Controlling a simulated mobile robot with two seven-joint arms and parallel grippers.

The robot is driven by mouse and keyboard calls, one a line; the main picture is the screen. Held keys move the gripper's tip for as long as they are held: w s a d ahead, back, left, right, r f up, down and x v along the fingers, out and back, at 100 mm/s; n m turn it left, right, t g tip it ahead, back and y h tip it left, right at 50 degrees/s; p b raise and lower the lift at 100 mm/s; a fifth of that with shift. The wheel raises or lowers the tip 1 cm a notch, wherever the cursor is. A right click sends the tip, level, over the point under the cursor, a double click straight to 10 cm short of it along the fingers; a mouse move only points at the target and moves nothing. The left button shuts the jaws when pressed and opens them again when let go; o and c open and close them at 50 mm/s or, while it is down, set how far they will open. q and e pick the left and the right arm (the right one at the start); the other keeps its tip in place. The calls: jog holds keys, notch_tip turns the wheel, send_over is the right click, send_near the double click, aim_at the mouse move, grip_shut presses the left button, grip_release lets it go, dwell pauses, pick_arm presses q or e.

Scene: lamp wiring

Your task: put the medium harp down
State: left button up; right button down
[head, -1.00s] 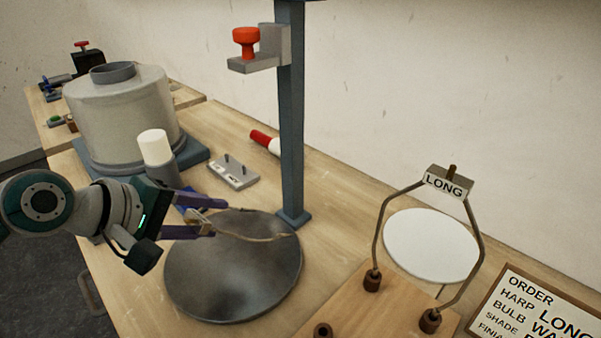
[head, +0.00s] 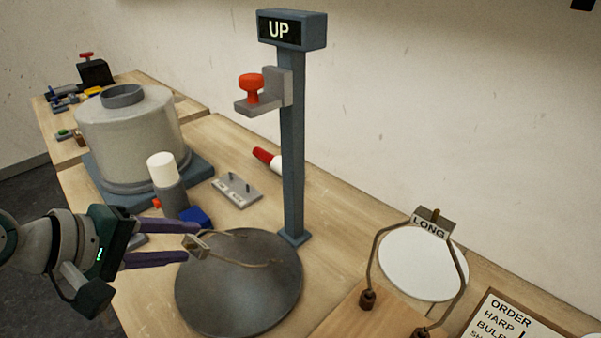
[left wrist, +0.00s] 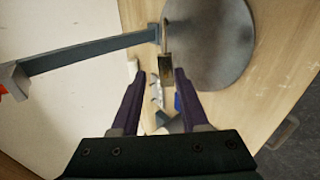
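The harp (head: 197,246), a thin bent wire with a small brassy block at its end, lies on the round dark plate (head: 240,305). Its block is at the plate's left edge and I can read no label on it. My left gripper (head: 192,243) is open, with purple fingers apart at the block. In the left wrist view, the harp's block (left wrist: 168,70) shows between and just beyond the fingertips (left wrist: 159,73), with a gap on each side. My right gripper is not in view.
A post (head: 291,150) with an "UP" display stands behind the plate. A "LONG" harp (head: 462,270) stands upright on a wooden block near the order board (head: 510,320).

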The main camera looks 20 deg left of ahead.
pick_arm(q)
notch_tip(320, 180, up, 8)
jog(key=s+p, duration=0.2)
jog(key=p, duration=0.5)
jog(key=s+d+r+m+g, duration=0.1)
jog(key=s+d+m+g, duration=0.4)
jog(key=s+d+m, duration=0.7)
notch_tip(320, 180, up, 35)
jog(key=s+a+m+g+y+p, duration=0.1)
jog(key=m+p, duration=0.3)
jog(key=p, duration=2.6)
jog(key=shift+s+a+y, duration=0.2)
jog(key=shift+s+y, duration=0.35)
jog(key=shift+y, duration=0.35)
